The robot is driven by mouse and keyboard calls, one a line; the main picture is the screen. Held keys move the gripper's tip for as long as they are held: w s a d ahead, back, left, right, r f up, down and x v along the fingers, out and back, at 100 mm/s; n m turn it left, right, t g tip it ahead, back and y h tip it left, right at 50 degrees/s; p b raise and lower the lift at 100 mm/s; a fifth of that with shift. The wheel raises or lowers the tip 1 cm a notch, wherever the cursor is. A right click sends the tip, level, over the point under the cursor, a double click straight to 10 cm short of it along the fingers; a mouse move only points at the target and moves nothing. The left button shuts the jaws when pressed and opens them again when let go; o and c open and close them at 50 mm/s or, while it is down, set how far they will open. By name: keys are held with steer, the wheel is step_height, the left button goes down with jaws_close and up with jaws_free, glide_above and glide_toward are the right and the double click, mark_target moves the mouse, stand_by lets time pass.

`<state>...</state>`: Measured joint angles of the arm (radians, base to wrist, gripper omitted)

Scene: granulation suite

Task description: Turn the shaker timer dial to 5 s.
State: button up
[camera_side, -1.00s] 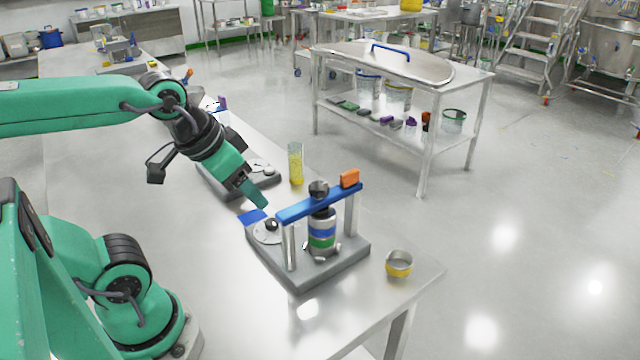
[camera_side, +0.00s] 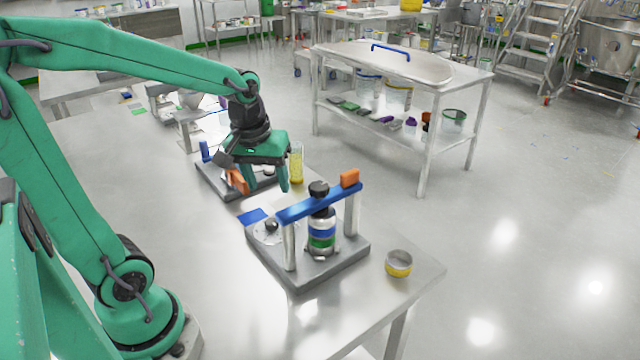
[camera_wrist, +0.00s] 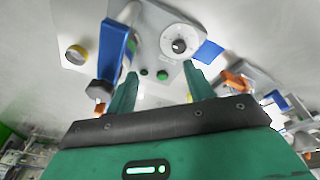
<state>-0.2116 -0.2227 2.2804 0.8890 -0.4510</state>
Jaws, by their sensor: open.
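The near device has a grey base (camera_side: 310,278), a blue crossbar (camera_side: 318,203) over a banded bottle (camera_side: 322,232), and a white round dial with a black knob (camera_side: 271,226) at its left. In the wrist view the dial (camera_wrist: 179,46) shows above and between my fingers; its markings are too small to read. A blue tag (camera_side: 253,216) lies beside the dial. My gripper (camera_side: 267,189) is open and empty, fingers pointing down, behind the dial in the side view and apart from it. It also shows in the wrist view (camera_wrist: 160,88).
A second device (camera_side: 207,185) with blue and orange parts stands behind, partly hidden by my gripper. A clear cylinder with yellow contents (camera_side: 297,165) stands close beside my gripper. A yellow-banded cup (camera_side: 399,264) is near the table's right end.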

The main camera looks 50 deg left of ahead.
mark_target(271, 221)
steer(key=w+a+f+n, duration=0.1)
steer(key=a+f, duration=0.1)
steer(key=w+a+f+n+g, duration=0.1)
steer(key=f+n, duration=0.1)
steer(key=w+a+f+n+g, duration=0.1)
steer(key=a+f+n, duration=0.1)
steer(key=f, duration=0.1)
steer(key=shift+w+a, duration=0.1)
steer(key=shift+a, duration=0.25)
steer(key=shift+f, duration=3.8)
steer(key=c, duration=1)
steer(key=shift+o, duration=0.2)
